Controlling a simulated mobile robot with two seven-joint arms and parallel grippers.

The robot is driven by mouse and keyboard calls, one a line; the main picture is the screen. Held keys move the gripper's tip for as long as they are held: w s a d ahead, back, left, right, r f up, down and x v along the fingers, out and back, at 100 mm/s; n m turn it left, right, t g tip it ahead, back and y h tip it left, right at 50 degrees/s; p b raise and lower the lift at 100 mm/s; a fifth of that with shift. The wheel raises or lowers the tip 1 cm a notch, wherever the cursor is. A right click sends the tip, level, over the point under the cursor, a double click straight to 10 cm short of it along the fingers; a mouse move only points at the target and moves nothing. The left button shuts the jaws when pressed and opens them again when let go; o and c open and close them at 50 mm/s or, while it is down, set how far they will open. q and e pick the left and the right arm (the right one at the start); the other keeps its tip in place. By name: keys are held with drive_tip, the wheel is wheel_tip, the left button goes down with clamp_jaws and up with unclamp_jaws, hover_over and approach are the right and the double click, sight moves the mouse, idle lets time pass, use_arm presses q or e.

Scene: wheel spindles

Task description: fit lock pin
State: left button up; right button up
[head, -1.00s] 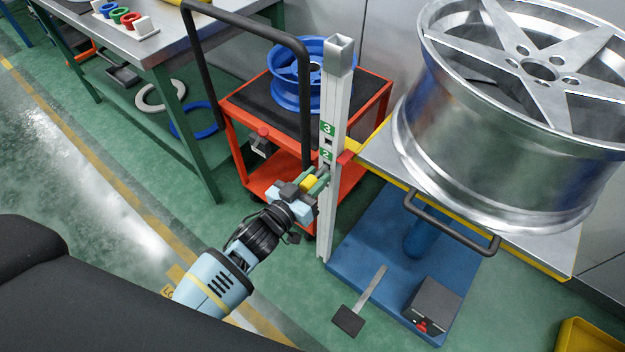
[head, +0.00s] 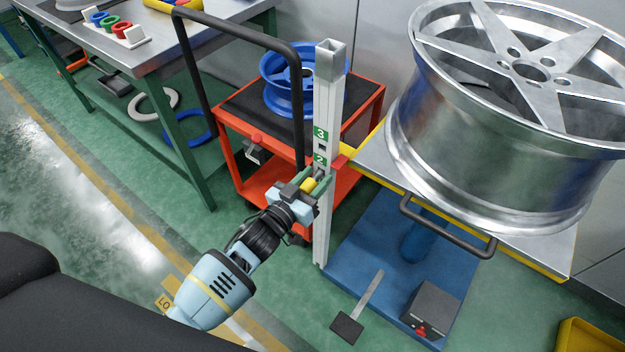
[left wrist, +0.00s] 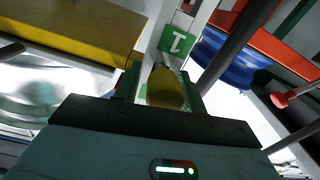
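A pale upright post (head: 329,120) stands beside the lift table, with green number plates 3 (head: 320,133) and 2 (head: 320,160). My left gripper (head: 315,184) is at the post, just below plate 2. Its green fingers are shut on a yellow-ended lock pin (left wrist: 165,90), also seen in the head view (head: 308,185). The pin's far end and the hole are hidden, so I cannot tell whether it is in the post. My right gripper is not in view.
A large silver wheel (head: 480,130) rests on the lift table (head: 535,243) with a dark handle (head: 450,230). The blue base (head: 385,270) carries a pedal (head: 347,328). A red trolley (head: 228,120) with a blue wheel rim (head: 285,85) stands behind. A workbench (head: 150,55) is at left.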

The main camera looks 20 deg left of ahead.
sight(304, 191)
use_arm(q)
drive_tip(key=shift+o, duration=1)
drive_tip(key=shift+s+a, duration=0.1)
drive_tip(key=shift+s, duration=0.25)
drive_tip(key=v, duration=0.6)
drive_tip(key=shift+p, duration=0.4)
drive_tip(key=shift+s+a, duration=0.15)
drive_tip(key=shift+s, duration=0.4)
